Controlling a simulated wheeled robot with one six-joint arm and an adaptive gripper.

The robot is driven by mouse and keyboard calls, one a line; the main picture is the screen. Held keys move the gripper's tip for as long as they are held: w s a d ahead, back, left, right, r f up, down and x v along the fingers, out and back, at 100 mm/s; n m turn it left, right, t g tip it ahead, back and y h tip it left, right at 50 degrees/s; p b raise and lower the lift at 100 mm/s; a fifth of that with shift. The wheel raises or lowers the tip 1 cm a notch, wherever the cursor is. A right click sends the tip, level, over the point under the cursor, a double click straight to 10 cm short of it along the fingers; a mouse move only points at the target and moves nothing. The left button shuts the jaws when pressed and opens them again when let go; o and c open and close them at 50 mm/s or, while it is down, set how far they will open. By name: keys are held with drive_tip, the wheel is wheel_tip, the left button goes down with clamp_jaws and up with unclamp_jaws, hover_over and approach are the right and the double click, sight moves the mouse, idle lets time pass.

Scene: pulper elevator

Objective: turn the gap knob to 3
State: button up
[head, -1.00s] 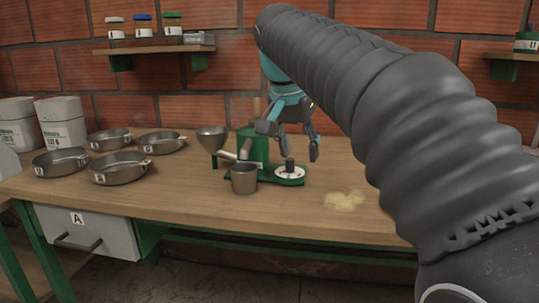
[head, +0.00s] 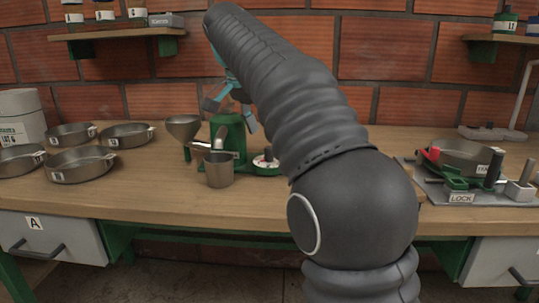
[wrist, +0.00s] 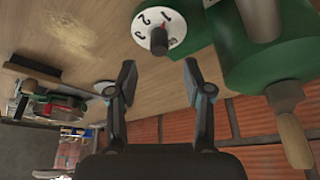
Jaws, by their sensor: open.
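The gap knob is a dark upright post (head: 268,154) on a round white dial (head: 262,165), at the right end of the green pulper (head: 228,132) on the bench. In the wrist view the dial (wrist: 147,26) shows the numbers 1, 2 and 3, and the dark knob (wrist: 160,43) stands out from it. A small red mark shows close to the 1. My gripper (head: 231,117) is open and empty above the pulper, up and left of the knob. In the wrist view the knob lies beyond the gap between my fingertips (wrist: 159,75), apart from both.
A hopper funnel (head: 184,128) and a metal cup (head: 219,170) stand by the pulper. Several pans (head: 80,167) sit to the left. A wooden-handled crank (wrist: 293,137) is beside my gripper.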

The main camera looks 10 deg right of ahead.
sight(267, 154)
drive_tip(key=b+x, duration=0.1)
drive_tip(key=x, duration=0.5)
drive_tip(key=shift+d+f, duration=0.15)
drive_tip(key=shift+f, duration=0.2)
clamp_jaws()
